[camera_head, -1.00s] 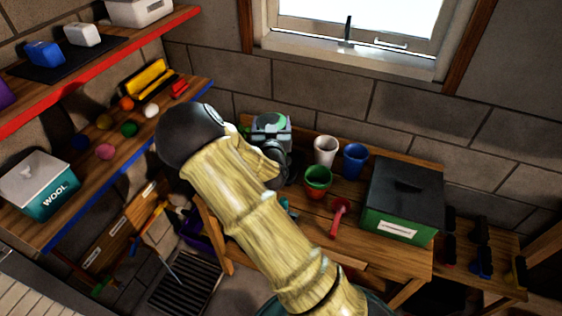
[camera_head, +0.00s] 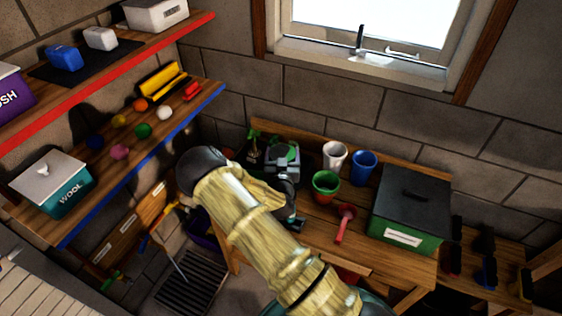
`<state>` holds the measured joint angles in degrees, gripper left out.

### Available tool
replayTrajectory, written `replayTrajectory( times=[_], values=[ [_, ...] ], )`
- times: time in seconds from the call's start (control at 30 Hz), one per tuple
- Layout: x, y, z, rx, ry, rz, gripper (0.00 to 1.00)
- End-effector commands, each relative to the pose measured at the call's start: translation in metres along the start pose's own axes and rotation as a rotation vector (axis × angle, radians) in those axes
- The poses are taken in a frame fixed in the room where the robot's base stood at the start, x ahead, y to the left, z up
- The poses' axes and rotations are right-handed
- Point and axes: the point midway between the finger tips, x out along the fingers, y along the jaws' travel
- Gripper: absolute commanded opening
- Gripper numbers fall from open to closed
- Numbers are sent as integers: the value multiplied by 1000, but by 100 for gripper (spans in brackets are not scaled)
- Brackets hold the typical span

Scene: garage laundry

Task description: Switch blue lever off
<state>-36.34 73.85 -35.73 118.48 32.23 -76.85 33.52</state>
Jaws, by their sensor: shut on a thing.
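The blue lever (camera_head: 487,273) is at the lower right, among a black-handled lever and a yellow one, beside the low wooden bench. My arm reaches up from the bottom centre and bends back over the left end of the workbench. My grey and black gripper (camera_head: 284,168) is there, well left of the blue lever and apart from it. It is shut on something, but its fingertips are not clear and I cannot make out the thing. The lever's exact position is too small and dark to tell.
The workbench (camera_head: 410,265) holds a white cup (camera_head: 334,156), a blue cup (camera_head: 363,166), green pots (camera_head: 326,186), a red scoop (camera_head: 345,222) and a green box with a black lid (camera_head: 411,205). Shelves with coloured balls and a wool box (camera_head: 66,190) stand at left.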

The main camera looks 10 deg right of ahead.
Motion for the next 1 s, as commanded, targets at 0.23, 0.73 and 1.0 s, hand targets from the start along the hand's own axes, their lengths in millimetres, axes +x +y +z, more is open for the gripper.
replayTrajectory(
  times=[0.23,0.73,1.0],
  values=[
    [-1,-3,5,0,2,-6,12],
    [-1,-3,36,2,4,-6,12],
    [-1,-3,40,0,0,-5,87]
  ],
)
